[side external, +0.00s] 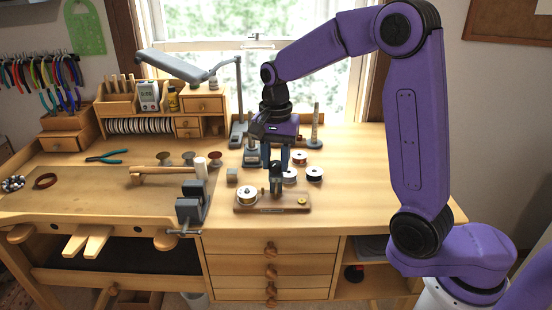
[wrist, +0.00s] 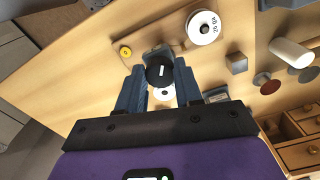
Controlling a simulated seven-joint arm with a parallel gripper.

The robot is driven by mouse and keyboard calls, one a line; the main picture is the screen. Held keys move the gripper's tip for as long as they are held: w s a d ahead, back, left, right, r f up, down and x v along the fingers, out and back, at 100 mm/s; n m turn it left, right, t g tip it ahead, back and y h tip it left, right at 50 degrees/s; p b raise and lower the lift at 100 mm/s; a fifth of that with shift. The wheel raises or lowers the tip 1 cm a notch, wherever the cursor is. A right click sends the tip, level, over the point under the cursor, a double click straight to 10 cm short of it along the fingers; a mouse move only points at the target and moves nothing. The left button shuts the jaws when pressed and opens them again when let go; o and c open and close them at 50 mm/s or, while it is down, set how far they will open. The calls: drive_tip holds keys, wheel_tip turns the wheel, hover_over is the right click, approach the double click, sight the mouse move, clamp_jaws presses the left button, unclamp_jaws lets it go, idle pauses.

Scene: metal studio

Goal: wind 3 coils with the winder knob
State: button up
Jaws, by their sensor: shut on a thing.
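The winder stands on a small wooden board (side external: 272,208) near the bench's front edge. A white wire spool (side external: 247,193) sits on the board's left end; it also shows in the wrist view (wrist: 203,28). The black round winder knob (wrist: 160,70) is at the board's middle. My gripper (side external: 276,168) points down over the board, and its blue fingers stand on either side of the knob in the wrist view (wrist: 160,77). It is shut on the knob. The fingers hide the knob's sides. How many coils are wound is too small to tell.
A brass disc (side external: 302,201) sits on the board's right end. Loose spools (side external: 315,174) stand just behind the board. The bench to the right is clear.

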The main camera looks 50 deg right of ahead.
sight(276, 164)
drive_tip(key=shift+m, duration=1.2)
drive_tip(key=o, duration=1)
drive_tip(key=shift+o, duration=0.2)
wheel_tip(276, 164, up, 18)
drive_tip(key=shift+f, duration=0.25)
